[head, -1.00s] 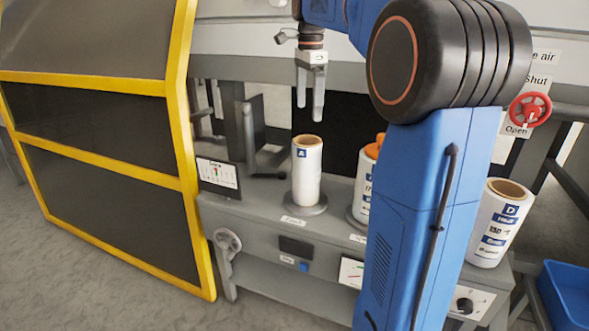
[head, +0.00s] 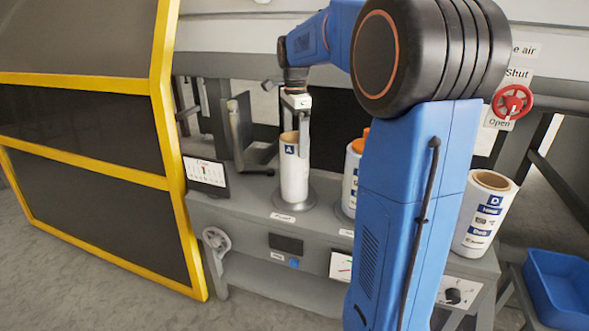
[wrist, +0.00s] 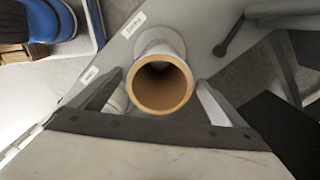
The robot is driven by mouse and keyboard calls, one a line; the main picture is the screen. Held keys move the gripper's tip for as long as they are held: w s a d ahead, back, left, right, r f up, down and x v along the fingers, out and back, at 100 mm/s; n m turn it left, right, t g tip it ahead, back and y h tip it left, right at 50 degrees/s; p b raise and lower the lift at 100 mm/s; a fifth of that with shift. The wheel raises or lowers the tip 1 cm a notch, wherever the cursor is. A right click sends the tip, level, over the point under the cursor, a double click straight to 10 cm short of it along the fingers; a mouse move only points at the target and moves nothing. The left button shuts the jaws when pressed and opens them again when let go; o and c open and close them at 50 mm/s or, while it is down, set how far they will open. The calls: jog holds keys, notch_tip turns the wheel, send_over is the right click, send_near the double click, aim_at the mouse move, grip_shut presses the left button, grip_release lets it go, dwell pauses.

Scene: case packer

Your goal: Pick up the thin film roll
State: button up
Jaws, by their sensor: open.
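The thin film roll (head: 294,172) is a slim white cylinder with a blue "A" label and a brown cardboard core. It stands upright on a round grey base on the machine's grey shelf. In the wrist view I look down on its open core (wrist: 160,85). My gripper (head: 297,122) is open at the top of the roll, with a finger showing to the right of its upper end. In the wrist view the fingers (wrist: 161,88) lie on either side of the roll. I cannot tell whether they touch it.
A second roll (head: 351,178) with an orange top stands to the right, partly hidden by my arm. A wide roll (head: 484,214) marked "D" stands farther right. A small calendar (head: 206,173) is at left. A yellow-framed guard (head: 168,130) and blue bin (head: 560,285) flank the shelf.

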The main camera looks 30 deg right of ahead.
aim_at(295, 168)
jog(key=shift+f, duration=2.4)
jog(key=shift+c, duration=0.3)
jog(key=c, duration=1.6)
